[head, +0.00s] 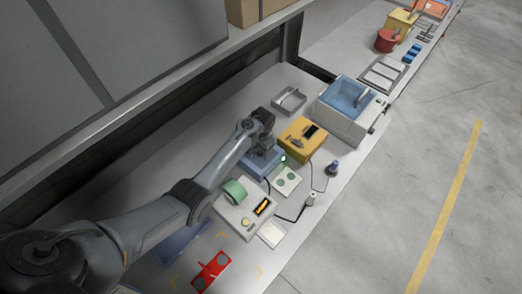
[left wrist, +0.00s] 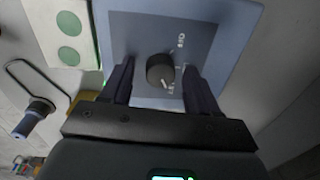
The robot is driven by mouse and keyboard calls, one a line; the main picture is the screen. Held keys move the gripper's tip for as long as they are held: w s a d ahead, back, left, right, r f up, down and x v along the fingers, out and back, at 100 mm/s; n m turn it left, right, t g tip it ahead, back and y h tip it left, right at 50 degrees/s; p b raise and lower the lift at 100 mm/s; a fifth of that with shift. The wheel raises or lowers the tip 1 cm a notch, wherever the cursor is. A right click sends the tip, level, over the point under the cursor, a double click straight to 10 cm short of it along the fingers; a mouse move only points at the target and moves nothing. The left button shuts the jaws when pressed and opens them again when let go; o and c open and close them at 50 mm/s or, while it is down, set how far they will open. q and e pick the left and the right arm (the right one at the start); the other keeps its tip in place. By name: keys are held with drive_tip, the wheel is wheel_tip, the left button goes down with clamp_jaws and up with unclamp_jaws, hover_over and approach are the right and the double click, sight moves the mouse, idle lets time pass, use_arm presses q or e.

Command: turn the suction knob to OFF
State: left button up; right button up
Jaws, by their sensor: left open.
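The suction knob (left wrist: 159,71) is a dark round dial on the blue-grey panel (left wrist: 215,35) of a small box. Its white pointer line aims down and right in the left wrist view, near partly hidden white lettering. My left gripper (left wrist: 158,68) is open, with one finger on each side of the knob; I cannot tell whether either finger touches it. In the head view my left gripper (head: 263,142) is over the blue box (head: 258,168), and my arm hides the knob there. My right gripper is not in view.
Around the box stand a yellow unit (head: 303,141), a card with green discs (head: 286,181), a device with a green roll (head: 234,190) and a corded tool (head: 332,169). A blue basin (head: 345,97) is farther back. A shelf edge (head: 150,93) runs along the left.

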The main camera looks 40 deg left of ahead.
use_arm(q)
drive_tip(key=c, duration=1)
drive_tip(key=shift+c, duration=0.2)
